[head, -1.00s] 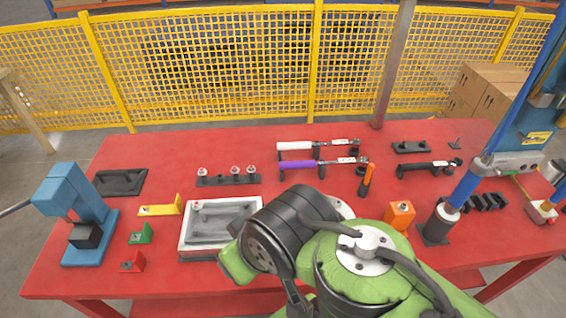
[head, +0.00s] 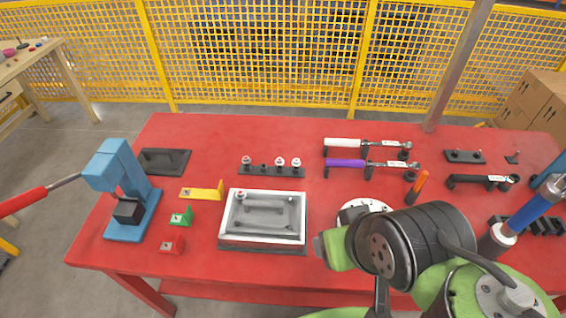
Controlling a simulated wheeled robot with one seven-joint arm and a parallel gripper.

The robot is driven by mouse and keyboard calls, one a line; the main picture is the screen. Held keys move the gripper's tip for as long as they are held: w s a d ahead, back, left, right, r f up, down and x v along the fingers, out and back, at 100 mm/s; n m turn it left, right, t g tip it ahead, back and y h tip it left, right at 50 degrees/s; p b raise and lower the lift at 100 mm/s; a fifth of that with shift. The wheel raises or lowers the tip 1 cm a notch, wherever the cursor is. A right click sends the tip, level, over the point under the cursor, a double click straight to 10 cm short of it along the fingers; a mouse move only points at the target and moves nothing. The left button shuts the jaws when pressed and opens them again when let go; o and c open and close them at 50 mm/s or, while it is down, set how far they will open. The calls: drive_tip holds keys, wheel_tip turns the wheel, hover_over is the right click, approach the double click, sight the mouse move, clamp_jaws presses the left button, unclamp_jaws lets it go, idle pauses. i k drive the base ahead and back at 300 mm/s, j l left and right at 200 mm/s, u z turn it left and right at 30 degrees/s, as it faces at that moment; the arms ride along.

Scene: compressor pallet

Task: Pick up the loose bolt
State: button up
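A black rack (head: 285,172) near the back middle of the table holds several small light-headed bolts, with a gap between the left bolt (head: 246,161) and the pair at right (head: 288,162). Another small bolt-like piece with a reddish base (head: 241,195) sits at the back left corner of a white-rimmed grey tray (head: 262,243). I cannot tell for sure which one is the loose bolt. My green and black arm fills the lower right, just right of the tray, and hides part of the table. My gripper's fingers do not show.
A blue press (head: 118,165) stands at the left. Yellow (head: 201,194), green (head: 182,217) and red (head: 172,245) blocks lie between it and the tray. White-handled (head: 345,143) and purple-handled (head: 345,163) wrenches lie behind my arm. The red table (head: 195,284) is clear in front.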

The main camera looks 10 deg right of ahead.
sight(279, 162)
drive_tip(key=i+j+u, duration=0.15)
drive_tip(key=j+u, duration=0.25)
drive_tip(key=i+j+u, duration=0.2)
drive_tip(key=j+u, duration=0.15)
drive_tip(key=j, duration=0.1)
